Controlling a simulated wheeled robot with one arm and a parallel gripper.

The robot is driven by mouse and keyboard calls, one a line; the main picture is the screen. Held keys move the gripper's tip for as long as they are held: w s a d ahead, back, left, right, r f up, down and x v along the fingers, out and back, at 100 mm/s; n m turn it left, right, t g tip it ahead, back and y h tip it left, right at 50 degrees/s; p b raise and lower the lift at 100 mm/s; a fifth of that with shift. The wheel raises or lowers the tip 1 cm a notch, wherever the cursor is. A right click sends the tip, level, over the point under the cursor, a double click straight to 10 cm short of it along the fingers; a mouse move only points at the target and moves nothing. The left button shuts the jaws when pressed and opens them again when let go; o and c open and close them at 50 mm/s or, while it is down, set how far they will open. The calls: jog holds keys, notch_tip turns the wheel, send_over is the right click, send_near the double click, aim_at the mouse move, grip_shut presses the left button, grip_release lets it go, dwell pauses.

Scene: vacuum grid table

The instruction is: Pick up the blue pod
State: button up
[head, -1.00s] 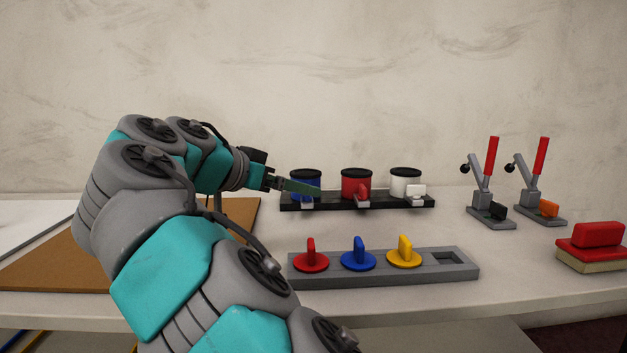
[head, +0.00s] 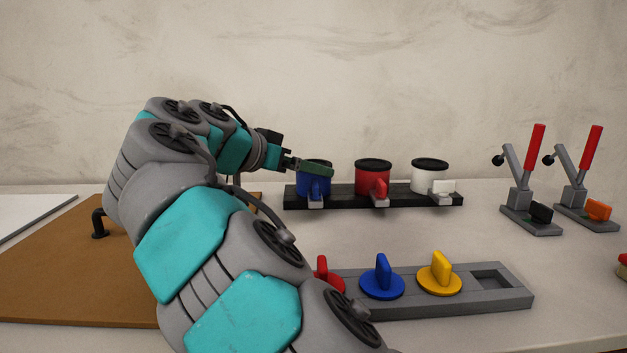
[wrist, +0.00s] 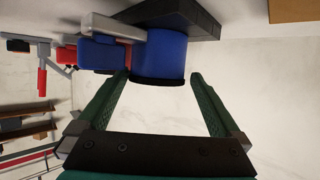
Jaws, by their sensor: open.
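The blue pod (head: 303,187), a blue cylinder with a black lid and a blue handle, stands at the left end of the black rack (head: 345,198). My gripper (head: 328,171) is open, its green fingers across the pod's upper part in the head view and hiding part of it. In the wrist view the pod (wrist: 160,52) appears inverted, its dark lid between the two fingertips (wrist: 161,77). Gaps show beside the lid, with the left fingertip very close. The fingers hold nothing. The handle (wrist: 100,53) and a light grey catch (wrist: 115,26) are beside the pod.
A red pod (head: 373,174) and a white pod (head: 428,175) stand to its right. A grey tray (head: 450,305) with red, blue and yellow knobs lies in front. Two red-handled clamps (head: 519,195) stand right. A brown board (head: 70,265) lies left. Table between rack and tray is clear.

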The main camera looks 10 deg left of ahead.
jog(key=shift+x, duration=2.65)
jog(key=shift+s+d, duration=0.1)
jog(key=c, duration=1.5)
